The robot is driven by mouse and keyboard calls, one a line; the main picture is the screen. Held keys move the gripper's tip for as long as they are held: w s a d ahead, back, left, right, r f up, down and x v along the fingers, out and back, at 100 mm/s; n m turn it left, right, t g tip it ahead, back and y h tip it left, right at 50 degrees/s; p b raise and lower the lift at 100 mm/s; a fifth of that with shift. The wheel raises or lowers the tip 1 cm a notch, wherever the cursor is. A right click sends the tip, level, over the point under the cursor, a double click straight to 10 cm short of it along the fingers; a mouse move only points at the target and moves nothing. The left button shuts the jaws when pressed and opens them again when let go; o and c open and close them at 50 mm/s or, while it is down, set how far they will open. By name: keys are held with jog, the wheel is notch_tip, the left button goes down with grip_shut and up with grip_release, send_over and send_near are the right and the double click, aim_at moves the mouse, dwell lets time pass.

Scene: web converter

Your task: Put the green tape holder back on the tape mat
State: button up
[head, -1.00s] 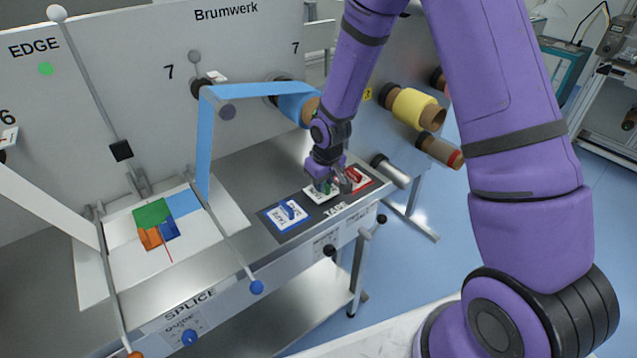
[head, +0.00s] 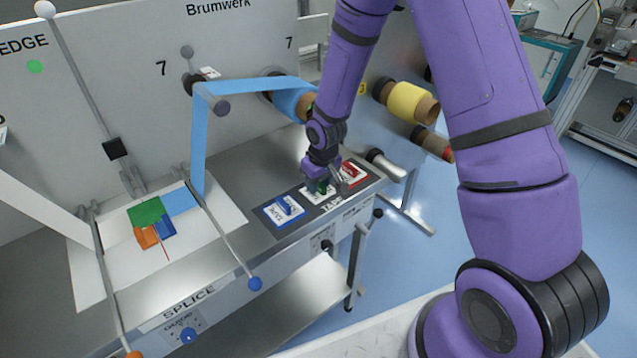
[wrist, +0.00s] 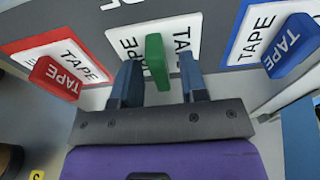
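The green tape holder (wrist: 156,62) stands on the white middle plate (wrist: 123,43) of the dark tape mat (head: 293,225). In the head view the green holder is mostly hidden by my gripper (head: 327,185). In the wrist view my gripper (wrist: 160,78) is open, with one finger on each side of the green holder. A gap shows between the holder and the right finger; the left finger is very close to it. The blue tape holder (head: 287,206) and the red tape holder (head: 349,170) sit on their own plates on either side.
The splice table (head: 226,188) carries a white sheet with green, orange and blue pieces (head: 150,222). Blue web (head: 202,140) hangs left of the arm; the yellow roll (head: 408,101) is at right.

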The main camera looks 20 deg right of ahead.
notch_tip(320, 180, up, 12)
jog(key=s+r, duration=0.1)
jog(key=s, duration=0.1)
notch_tip(320, 180, up, 16)
jog(key=m+t+h, duration=0.1)
jog(key=m+t, duration=0.1)
send_over(324, 186)
jog(key=s+d, duration=0.4)
jog(key=s, duration=0.6)
jog(key=s+d+r, duration=0.1)
jog(key=s+r, duration=0.3)
jog(key=s, duration=0.4)
jog(key=s+d+r+m+t, duration=0.1)
jog(key=s+r, duration=0.4)
jog(key=s, duration=0.4)
jog(key=shift+s+m, duration=0.3)
